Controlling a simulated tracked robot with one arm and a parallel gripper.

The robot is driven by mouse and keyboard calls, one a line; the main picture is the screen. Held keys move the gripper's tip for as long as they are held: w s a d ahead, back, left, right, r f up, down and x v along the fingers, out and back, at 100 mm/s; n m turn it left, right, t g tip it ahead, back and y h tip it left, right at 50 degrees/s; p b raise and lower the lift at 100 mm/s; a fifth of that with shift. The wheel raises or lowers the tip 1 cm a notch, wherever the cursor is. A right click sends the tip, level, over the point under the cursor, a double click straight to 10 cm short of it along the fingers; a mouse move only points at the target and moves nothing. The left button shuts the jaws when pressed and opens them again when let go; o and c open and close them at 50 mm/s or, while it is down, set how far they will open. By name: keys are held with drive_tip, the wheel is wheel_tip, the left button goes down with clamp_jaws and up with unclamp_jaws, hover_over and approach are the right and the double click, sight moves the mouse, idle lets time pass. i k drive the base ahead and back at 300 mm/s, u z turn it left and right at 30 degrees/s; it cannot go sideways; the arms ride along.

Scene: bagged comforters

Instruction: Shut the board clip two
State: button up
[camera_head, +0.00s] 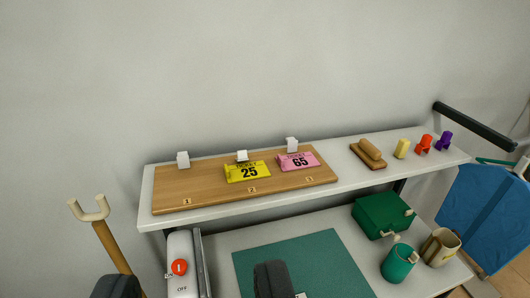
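A wooden board (208,185) lies on the upper white shelf, with places numbered 1, 2 and 3 along its front edge. Clip two (242,156) is a small white clip at the back edge, behind the yellow ticket 25 (247,172). It looks lower than the others, with a dark part under it; I cannot tell whether it is fully shut. Clip one (183,160) stands up with no ticket before it. Clip three (292,145) stands up behind the pink ticket 65 (298,162). My gripper (195,286) shows two dark fingertips wide apart, open, below and in front of the board.
The upper shelf (350,180) also holds a wooden block (368,154) and small coloured pieces at right. Below are a switch box (181,267), a green mat (300,262), a green box (381,214) and mugs. A forked wooden stand (105,235) is at left. Space above the board is clear.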

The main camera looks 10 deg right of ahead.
sight(242, 155)
drive_tip(key=z, duration=0.1)
drive_tip(key=i, duration=1)
